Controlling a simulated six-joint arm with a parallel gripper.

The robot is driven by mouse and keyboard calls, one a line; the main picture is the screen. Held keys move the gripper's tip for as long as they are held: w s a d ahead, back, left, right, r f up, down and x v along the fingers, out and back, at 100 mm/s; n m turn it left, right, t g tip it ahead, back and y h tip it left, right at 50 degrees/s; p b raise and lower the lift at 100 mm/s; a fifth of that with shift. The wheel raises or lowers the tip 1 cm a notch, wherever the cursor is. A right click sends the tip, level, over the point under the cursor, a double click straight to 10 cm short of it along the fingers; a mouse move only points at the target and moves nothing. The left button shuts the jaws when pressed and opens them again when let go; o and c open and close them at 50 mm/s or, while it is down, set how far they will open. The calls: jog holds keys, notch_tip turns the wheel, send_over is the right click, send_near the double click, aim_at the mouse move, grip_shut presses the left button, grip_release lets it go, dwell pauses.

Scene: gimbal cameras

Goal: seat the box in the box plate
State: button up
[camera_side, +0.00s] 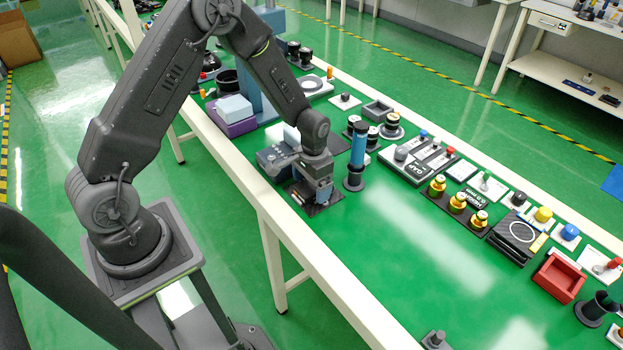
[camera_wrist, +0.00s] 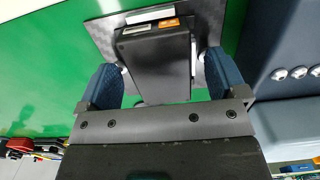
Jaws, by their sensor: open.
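A dark box (camera_wrist: 155,65) with a small orange patch (camera_wrist: 169,23) at its far end lies between my fingers in the wrist view. My gripper (camera_wrist: 164,68) is open, with one blue-padded finger on each side of the box. The grey box plate (camera_wrist: 103,32) shows beneath and around the box on the green surface. In the side view, my gripper (camera_side: 318,196) points down low over the dark plate (camera_side: 334,202). The gripper hides most of the box there. I cannot tell how deep the box sits in the plate.
A grey-blue device (camera_side: 273,160) stands close on the left. Several fixtures line the bench's far side. The green bench top to the front right (camera_side: 400,250) is clear.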

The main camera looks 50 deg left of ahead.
notch_tip(320, 180, up, 14)
jog(key=shift+w, duration=0.35)
jog(key=shift+f, duration=0.1)
jog(key=s+d+r+t, duration=0.3)
jog(key=s+r, duration=0.5)
jog(key=r, duration=0.4)
jog(key=s+d+r+t, duration=0.1)
jog(key=s+r, duration=0.1)
jog(key=s, duration=0.4)
jog(key=s+d+r+t, duration=0.2)
jog(key=s, duration=0.4)
jog(key=shift+s+r, duration=0.2)
jog(key=shift+s, duration=0.2)
